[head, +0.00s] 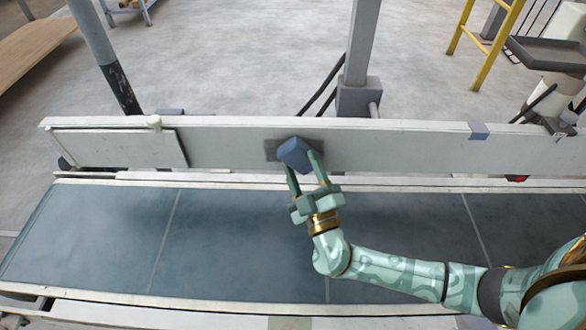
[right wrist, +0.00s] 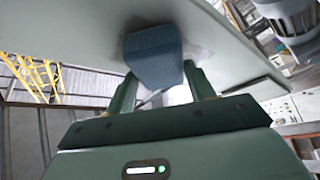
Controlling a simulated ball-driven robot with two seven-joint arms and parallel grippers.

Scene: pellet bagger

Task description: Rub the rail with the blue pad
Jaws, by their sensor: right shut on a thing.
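The blue pad (head: 293,154) is a small block held between the fingertips of my right gripper (head: 304,170). The gripper is shut on it. The pad is up at the face of the pale grey rail (head: 400,148), over a darker grey smudge that shows on both sides of it. The right wrist view also shows the pad (right wrist: 153,57) between the two green fingers, against or very near the rail (right wrist: 225,50). I cannot tell for sure whether it touches. My left gripper is not in view.
A dark belt (head: 110,235) runs along below the rail, clear apart from my right arm above it. A pale panel (head: 115,148) is on the rail's left part. A grey post (head: 360,60) stands behind the rail. A yellow frame (head: 490,45) is at the back right.

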